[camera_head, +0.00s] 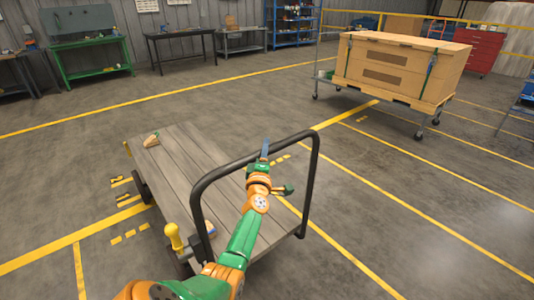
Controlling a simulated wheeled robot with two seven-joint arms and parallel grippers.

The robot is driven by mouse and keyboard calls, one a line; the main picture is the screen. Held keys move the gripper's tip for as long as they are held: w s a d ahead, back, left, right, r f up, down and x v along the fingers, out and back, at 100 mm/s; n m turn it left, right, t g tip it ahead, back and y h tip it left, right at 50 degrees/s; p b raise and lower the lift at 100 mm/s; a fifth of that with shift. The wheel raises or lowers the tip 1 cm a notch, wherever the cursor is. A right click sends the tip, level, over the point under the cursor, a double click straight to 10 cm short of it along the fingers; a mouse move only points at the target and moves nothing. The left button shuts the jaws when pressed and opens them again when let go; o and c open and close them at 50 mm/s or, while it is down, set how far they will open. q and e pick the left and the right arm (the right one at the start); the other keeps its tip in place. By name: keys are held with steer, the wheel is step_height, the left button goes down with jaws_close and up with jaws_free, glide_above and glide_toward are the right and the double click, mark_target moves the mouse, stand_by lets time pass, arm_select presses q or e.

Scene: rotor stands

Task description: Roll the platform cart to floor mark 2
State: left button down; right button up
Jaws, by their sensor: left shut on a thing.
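The platform cart (190,165) has a grey plank deck and a black tubular push handle (313,190) at its near right end. My left arm reaches up from the bottom of the view to the handle. My left gripper (265,150) is shut on the top bar of the handle. A yellow-knobbed lever (174,237) stands at the cart's near left corner. I cannot read which one is mark 2. My right gripper is out of view.
A small block (151,139) lies on the deck's far end. A large wooden crate (395,70) on a wheeled cart stands at the back right. Workbenches (90,55) and a blue shelf (290,22) line the far wall. The floor between is clear.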

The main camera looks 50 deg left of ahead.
arm_select(q)
steer(key=shift+a+f, duration=0.25)
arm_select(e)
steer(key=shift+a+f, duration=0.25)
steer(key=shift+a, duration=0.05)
arm_select(q)
steer(key=shift+r, duration=0.15)
steer(key=c, duration=0.8)
jaws_free()
steer(key=shift+a, duration=0.1)
steer(key=shift+c, duration=0.2)
steer(key=o, duration=0.3)
steer(key=shift+s+a, duration=0.1)
steer(key=shift+a, duration=0.15)
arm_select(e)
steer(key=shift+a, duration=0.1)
arm_select(q)
steer(key=shift+s+d, duration=0.15)
steer(key=shift+d, duration=0.15)
steer(key=p+v, duration=0.2)
steer(key=v, duration=0.4)
steer(key=shift+s+d, duration=0.1)
steer(key=shift+s, duration=0.15)
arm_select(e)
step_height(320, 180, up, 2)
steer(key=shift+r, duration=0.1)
